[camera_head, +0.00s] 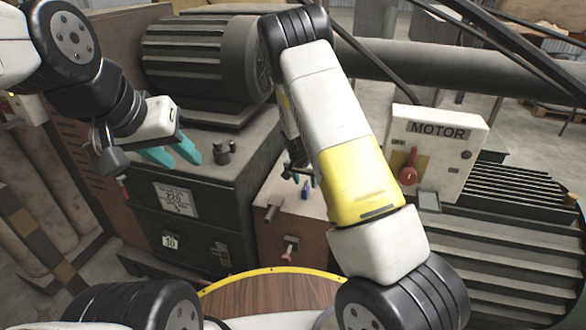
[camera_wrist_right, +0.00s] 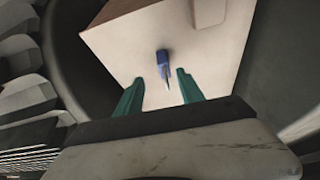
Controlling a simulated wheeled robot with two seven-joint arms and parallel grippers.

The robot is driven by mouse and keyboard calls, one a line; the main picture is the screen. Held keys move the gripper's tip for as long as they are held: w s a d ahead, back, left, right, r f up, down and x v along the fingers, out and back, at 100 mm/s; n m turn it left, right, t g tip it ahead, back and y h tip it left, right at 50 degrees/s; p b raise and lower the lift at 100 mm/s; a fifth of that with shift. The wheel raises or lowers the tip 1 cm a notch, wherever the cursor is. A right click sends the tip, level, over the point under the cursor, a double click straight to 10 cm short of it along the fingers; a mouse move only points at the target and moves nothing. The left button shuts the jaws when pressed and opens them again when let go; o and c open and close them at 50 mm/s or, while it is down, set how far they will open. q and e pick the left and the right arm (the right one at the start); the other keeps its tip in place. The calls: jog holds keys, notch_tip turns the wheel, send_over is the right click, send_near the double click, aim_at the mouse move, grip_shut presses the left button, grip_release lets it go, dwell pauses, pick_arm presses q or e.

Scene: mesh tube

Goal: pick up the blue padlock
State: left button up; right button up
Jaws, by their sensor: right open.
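The blue padlock (camera_head: 305,190) sits on the pale top of a brown box (camera_head: 277,212) in the middle of the head view. In the right wrist view the padlock (camera_wrist_right: 164,57) is a small blue block with a thin pale part below it, just past my fingertips. My right gripper (camera_wrist_right: 160,75) is open, with its teal fingers apart and nothing between them. In the head view my right gripper (camera_head: 298,176) is small and partly hidden by my arm, just behind the padlock. My left gripper (camera_head: 177,152) is open and empty over the dark cabinet, away from the padlock.
A white MOTOR panel (camera_head: 437,150) with a red switch stands right of the box. The dark cabinet (camera_head: 196,212) stands to its left. A large ribbed motor (camera_head: 200,65) is behind. A round wooden top with a yellow rim (camera_head: 270,297) is in front.

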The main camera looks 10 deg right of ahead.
aim_at(306, 187)
jog(key=x, duration=0.8)
jog(key=shift+w+a+r, duration=0.15)
jog(key=shift+w+a, duration=0.1)
jog(key=shift+w, duration=0.15)
jog(key=shift+c, duration=0.3)
grip_shut()
